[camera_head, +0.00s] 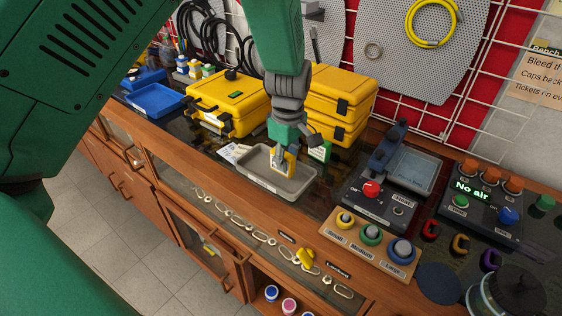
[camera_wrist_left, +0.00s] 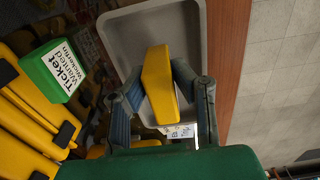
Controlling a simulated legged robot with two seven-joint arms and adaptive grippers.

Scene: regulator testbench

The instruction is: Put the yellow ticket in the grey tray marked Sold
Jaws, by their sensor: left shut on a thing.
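My left gripper (camera_head: 284,158) reaches down from above in the head view and is shut on the yellow ticket (camera_head: 278,160). It holds the ticket upright over the grey tray (camera_head: 301,191), inside the rim as seen from above. In the left wrist view the yellow ticket (camera_wrist_left: 157,75) is a thick block between the fingers (camera_wrist_left: 160,92), with the grey tray (camera_wrist_left: 118,38) behind it. I cannot tell whether the ticket touches the tray floor. The tray's front label is too small to read. My right gripper is not in view.
A green box (camera_wrist_left: 54,70) reading "Ticket Wanted" stands beside the tray, close to yellow cases (camera_head: 232,100). A control box with a red knob (camera_head: 371,189) is to the right. Metal rings and a yellow tag (camera_head: 305,257) lie toward the front.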

